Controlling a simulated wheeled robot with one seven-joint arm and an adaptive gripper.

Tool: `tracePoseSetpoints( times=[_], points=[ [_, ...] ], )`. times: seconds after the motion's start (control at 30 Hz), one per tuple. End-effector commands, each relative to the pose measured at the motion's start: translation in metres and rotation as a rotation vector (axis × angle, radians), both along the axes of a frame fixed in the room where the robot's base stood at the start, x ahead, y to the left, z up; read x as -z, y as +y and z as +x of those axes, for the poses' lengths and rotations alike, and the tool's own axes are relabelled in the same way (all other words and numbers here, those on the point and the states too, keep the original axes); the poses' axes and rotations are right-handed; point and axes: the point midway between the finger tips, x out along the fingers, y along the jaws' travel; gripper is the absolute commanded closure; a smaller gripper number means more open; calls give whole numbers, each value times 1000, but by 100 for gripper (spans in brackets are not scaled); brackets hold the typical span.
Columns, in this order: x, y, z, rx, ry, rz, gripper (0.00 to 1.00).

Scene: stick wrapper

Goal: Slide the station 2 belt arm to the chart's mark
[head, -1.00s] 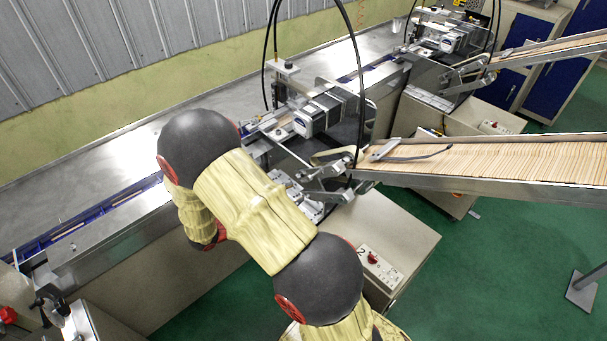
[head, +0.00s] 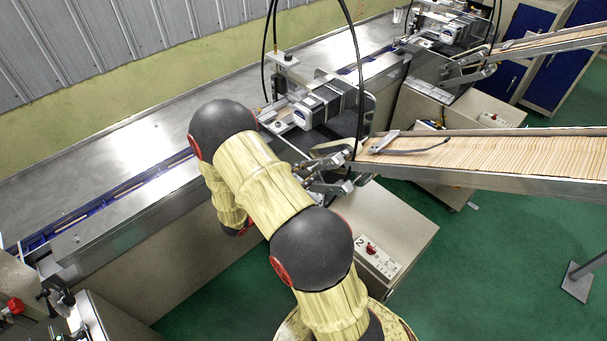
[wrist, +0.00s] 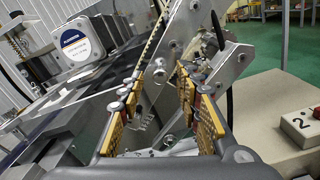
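Station 2 is the nearer machine, with a control box (head: 375,258) marked 2; the box also shows at the right of the wrist view (wrist: 300,125). Its metal linkage with arms and plates (head: 328,172) sits at the low end of the stick chute. I cannot tell which piece is the belt arm. In the wrist view, my gripper (wrist: 158,92) is open, its gold-padded fingers apart on either side of the bracket and linkage (wrist: 178,50). I cannot tell whether either finger touches metal. In the head view my arm hides the gripper. I see no chart.
The stick-filled chute (head: 500,158) slopes down from the right. A motor (head: 318,105) stands behind the linkage, with black cables looping above. A second similar machine (head: 450,40) stands farther back.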

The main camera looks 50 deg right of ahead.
Motion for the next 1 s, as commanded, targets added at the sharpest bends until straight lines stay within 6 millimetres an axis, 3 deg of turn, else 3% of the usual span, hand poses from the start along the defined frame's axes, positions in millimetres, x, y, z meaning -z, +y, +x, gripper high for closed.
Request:
tracePoseSetpoints(
  times=[0.27,0.83,1.0],
  points=[
    [0,-1,0,0,0,0,67],
    [0,-1,0,1,0,0,99],
    [0,-1,0,1,0,0,100]
  ],
)
